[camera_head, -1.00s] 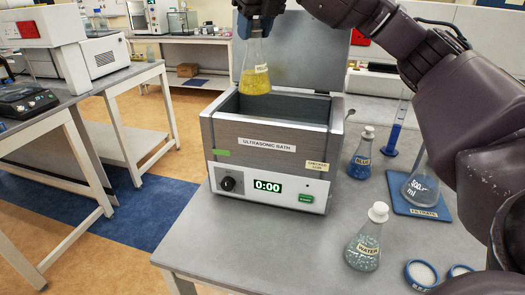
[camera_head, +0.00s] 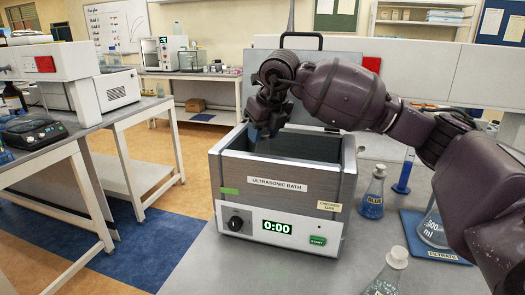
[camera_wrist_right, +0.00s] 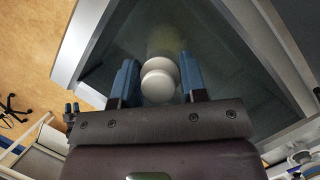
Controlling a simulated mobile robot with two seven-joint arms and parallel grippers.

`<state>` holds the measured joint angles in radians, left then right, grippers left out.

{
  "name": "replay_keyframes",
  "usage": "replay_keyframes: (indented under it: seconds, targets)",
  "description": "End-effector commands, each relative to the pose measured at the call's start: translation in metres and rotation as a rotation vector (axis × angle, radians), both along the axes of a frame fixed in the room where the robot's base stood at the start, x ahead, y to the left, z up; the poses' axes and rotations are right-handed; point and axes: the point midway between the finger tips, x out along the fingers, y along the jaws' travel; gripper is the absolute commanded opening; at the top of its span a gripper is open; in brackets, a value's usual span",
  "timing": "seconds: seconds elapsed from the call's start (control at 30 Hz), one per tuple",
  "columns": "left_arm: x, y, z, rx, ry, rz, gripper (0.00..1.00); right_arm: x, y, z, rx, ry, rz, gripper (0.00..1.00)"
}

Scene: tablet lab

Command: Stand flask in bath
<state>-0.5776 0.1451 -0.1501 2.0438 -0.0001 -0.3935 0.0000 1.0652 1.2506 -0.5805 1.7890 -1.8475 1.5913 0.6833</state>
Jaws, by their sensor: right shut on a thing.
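The ultrasonic bath (camera_head: 240,183) stands open on the grey bench, its display reading 0:00. My right gripper (camera_head: 263,128) points down into the bath's left part, its fingertips at about rim height. The flask is hidden behind the bath's walls and my gripper in the head view. In the right wrist view, its white stopper (camera_wrist_right: 158,85) sits between the blue fingers of my right gripper (camera_wrist_right: 157,78), with a dim yellowish patch beyond it inside the bath. I cannot tell whether the flask touches the bath floor. My left gripper is out of view.
To the right of the bath stand a blue flask (camera_head: 373,195), a blue cylinder (camera_head: 404,176) and a large flask (camera_head: 432,232) on a blue filtrate mat (camera_head: 412,222). A water flask (camera_head: 388,275) is at the front. The bath's raised lid (camera_head: 229,98) stands behind.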

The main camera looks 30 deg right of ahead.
Motion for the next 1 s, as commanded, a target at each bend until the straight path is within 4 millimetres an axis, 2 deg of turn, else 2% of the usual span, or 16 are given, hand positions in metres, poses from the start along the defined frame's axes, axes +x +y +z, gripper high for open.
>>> replay_keyframes:
  seconds: [0.17, 0.5, 0.83, 0.87, 1.0]
  targets:
    - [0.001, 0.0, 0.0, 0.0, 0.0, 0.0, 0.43, 0.0, 0.0, -0.008, 0.0, -0.001, 0.0, 0.0]
    - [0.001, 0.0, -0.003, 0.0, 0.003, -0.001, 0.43, 0.0, 0.0, -0.047, 0.001, 0.0, 0.0, 0.0]
    - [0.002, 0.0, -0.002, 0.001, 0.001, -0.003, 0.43, 0.0, 0.0, -0.049, 0.0, -0.001, 0.0, 0.0]
    - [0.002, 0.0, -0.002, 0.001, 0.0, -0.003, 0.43, 0.0, 0.0, -0.049, 0.0, 0.0, 0.0, 0.42]
    - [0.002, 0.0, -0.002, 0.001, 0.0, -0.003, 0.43, 0.0, 0.0, -0.049, 0.0, 0.0, 0.0, 0.64]
